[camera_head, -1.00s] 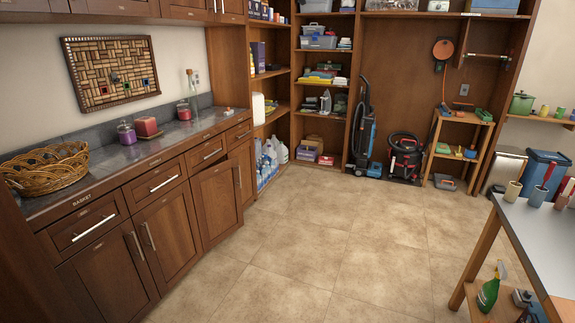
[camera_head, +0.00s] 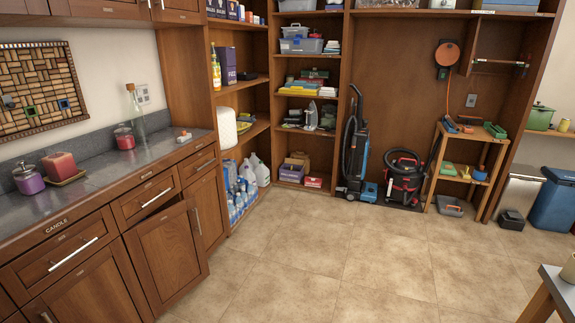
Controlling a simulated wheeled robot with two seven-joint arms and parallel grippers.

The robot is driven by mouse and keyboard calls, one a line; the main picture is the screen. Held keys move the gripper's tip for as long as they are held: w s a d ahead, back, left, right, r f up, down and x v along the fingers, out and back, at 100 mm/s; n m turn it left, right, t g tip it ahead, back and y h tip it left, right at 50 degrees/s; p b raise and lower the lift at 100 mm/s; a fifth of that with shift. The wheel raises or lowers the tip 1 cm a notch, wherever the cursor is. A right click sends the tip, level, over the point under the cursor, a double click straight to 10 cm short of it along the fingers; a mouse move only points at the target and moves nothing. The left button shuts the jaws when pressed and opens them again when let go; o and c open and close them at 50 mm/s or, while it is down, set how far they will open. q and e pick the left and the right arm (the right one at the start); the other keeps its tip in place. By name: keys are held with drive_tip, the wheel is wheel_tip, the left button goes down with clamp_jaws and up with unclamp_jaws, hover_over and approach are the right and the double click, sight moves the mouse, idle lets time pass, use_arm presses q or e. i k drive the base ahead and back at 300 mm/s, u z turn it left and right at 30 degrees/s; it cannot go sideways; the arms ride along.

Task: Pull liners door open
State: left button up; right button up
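A row of brown wooden lower cabinets runs along the left side. One cabinet door (camera_head: 165,255) below the middle drawer stands ajar, its right side swung out from the cabinet front. A narrower door (camera_head: 210,208) beside it at the right looks shut. A vertical metal handle (camera_head: 196,221) shows between these two doors. Another door (camera_head: 88,296) at the lower left looks shut. I cannot read a liners label on any door, so I cannot tell which one it is. Neither of my grippers is in view.
A dark countertop (camera_head: 100,182) above the cabinets holds candles and a glass bottle. Bottles and jugs (camera_head: 240,184) stand on the low shelf beyond. A vacuum (camera_head: 356,150) stands at the back. A table corner (camera_head: 556,285) is at the lower right. The tiled floor between (camera_head: 330,265) is clear.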

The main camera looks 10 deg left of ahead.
sight(167, 250)
drive_tip(key=i, duration=3.4)
drive_tip(key=u, duration=1.5)
